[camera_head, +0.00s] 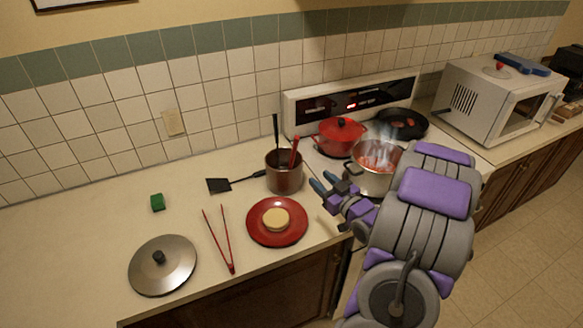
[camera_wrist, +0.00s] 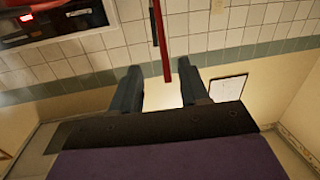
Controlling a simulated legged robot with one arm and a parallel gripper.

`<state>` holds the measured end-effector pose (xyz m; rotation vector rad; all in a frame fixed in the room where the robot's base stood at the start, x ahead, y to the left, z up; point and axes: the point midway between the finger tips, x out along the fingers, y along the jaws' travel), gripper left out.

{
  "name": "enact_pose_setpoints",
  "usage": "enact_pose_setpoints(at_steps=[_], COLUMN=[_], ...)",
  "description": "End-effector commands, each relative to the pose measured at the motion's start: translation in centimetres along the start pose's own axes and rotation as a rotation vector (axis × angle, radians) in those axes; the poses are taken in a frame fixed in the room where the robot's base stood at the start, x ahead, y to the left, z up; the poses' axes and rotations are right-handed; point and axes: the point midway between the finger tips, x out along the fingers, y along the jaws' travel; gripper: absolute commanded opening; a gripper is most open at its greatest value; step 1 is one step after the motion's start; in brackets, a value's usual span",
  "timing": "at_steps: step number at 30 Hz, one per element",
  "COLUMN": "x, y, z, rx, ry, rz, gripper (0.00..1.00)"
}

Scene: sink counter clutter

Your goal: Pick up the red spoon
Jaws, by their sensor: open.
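The red spoon (camera_head: 294,152) stands handle-up in a brown metal pot (camera_head: 284,174) on the counter; only its red handle shows, and its lower end is hidden inside the pot. In the wrist view, the red handle (camera_wrist: 162,45) hangs into the picture from the top, its end appearing between my fingertips. My gripper (camera_head: 322,182) is open and empty, just right of the pot, its fingers pointing toward it. Both fingers also show in the wrist view (camera_wrist: 159,68), apart from each other. How far the handle lies beyond the fingertips is unclear.
A black-handled utensil (camera_head: 276,128) shares the pot. A black spatula (camera_head: 232,182) lies left. A red plate (camera_head: 260,232) with a round pale item, red tongs (camera_head: 219,240) and a lid (camera_head: 162,268) lie in front. A steaming pot (camera_head: 372,178) and red pot (camera_head: 340,136) are on the stove.

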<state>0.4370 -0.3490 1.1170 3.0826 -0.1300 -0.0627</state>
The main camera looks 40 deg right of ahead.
Motion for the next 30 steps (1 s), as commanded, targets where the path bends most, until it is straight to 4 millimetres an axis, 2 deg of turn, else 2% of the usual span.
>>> enact_pose_setpoints(at_steps=[2,5,21,25,30], x=[-0.2,0.4,8.8,10.5,11.7], y=[0.1,0.1,0.3,0.2,0.3], z=[-0.1,-0.3,-0.6,-0.6,-0.7], rx=[0.014,0.018,0.015,0.018,0.017], ry=[0.026,0.042,0.041,0.040,0.037], rz=[0.001,-0.001,-0.002,-0.002,0.000], gripper=[0.45,0.45,0.45,0.45,0.45])
